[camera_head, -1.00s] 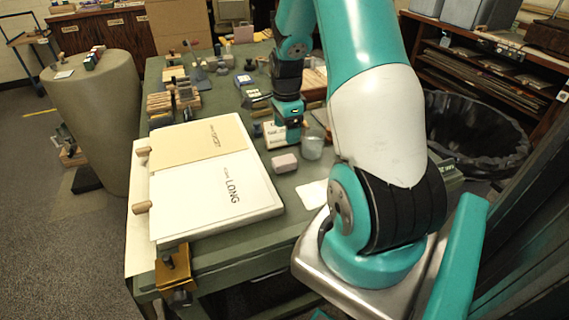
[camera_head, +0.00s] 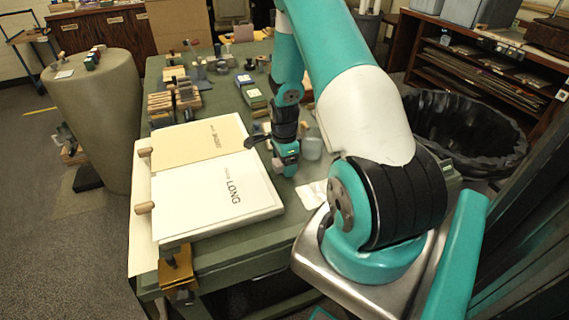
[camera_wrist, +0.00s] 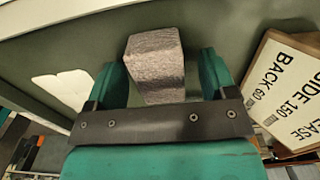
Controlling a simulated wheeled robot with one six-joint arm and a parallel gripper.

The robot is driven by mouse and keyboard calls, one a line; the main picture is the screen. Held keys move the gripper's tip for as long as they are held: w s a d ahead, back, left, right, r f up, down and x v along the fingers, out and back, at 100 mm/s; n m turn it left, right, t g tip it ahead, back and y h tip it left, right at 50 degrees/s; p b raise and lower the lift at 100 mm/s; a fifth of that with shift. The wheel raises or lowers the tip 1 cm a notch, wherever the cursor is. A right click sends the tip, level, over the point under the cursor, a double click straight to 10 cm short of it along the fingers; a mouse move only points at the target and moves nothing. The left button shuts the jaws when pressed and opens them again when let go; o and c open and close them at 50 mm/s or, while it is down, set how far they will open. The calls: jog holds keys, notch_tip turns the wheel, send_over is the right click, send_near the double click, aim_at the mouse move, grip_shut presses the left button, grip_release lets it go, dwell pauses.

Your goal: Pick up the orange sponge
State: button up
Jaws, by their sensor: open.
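No sponge that looks orange shows in these frames. In the wrist view a pinkish-grey block (camera_wrist: 155,62) with a rough, spongy-looking surface lies on the green tabletop. My gripper (camera_wrist: 162,62) is open, with one teal finger on each side of the block. A gap shows on both sides, so the fingers do not grip it. In the head view my gripper (camera_head: 285,168) is low over the table, right of the large white board (camera_head: 220,190), and mostly hides the block there.
A cup (camera_head: 311,147) stands close to the right of my gripper. White paper (camera_head: 312,193) lies nearer the table's front edge. A framed sign with printed text (camera_wrist: 285,95) is right of the block in the wrist view. Several blocks and tools crowd the far tabletop.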

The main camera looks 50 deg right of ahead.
jog(key=c, duration=0.7)
jog(key=shift+c, duration=0.2)
jog(key=shift+r, duration=0.15)
